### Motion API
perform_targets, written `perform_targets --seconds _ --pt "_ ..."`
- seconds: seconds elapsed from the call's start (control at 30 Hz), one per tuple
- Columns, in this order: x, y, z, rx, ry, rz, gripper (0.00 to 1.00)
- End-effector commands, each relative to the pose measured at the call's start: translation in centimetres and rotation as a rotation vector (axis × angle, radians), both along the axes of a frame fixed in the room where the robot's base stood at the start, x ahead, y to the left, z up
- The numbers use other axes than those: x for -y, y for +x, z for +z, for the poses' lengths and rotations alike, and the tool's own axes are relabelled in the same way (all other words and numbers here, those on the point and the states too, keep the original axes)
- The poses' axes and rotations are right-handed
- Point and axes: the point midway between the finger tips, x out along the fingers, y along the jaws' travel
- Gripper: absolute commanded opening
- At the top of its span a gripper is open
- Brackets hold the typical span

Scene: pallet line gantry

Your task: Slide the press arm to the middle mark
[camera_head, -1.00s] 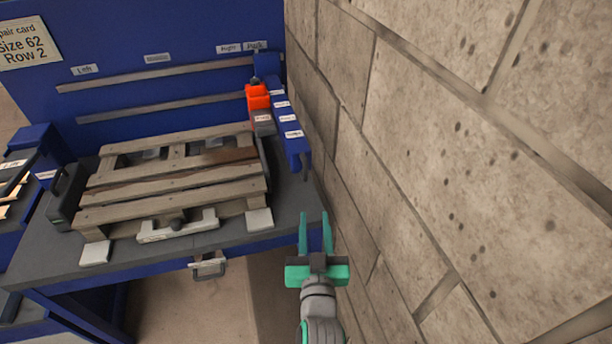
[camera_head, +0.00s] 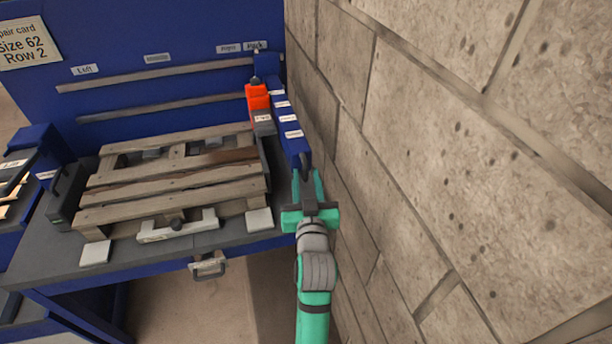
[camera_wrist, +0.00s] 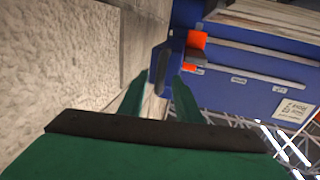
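The blue press arm (camera_head: 289,128) with white labels stands at the right end of the bench, under the right-hand marks of the blue back panel. An orange-red block (camera_head: 257,97) sits beside it. A dark upright handle (camera_head: 304,163) is at the arm's near end and also shows in the wrist view (camera_wrist: 160,68). My gripper (camera_head: 307,174) is open at this handle. In the wrist view, the handle appears between my fingertips (camera_wrist: 160,82), with gaps on both sides. The middle mark (camera_head: 158,58) is a small label on the back panel, left of the arm.
A wooden pallet (camera_head: 170,190) lies on the bench (camera_head: 125,258) left of the press arm. Two rails (camera_head: 160,75) run along the back panel. A stone wall (camera_head: 420,170) stands close on the right. A latch (camera_head: 208,266) hangs on the bench's front edge.

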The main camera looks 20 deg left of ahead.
Motion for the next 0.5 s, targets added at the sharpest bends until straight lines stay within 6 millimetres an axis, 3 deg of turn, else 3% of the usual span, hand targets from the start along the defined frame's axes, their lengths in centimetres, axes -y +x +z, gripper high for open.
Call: perform_targets --seconds 0.43,0.47,0.5 --pt "-0.47 1.07 0.01 0.0 0.0 0.0 0.31" --pt "-0.46 1.07 0.01 0.0 0.0 0.0 0.29" --pt "-0.46 1.07 0.01 0.0 0.0 0.0 0.19"
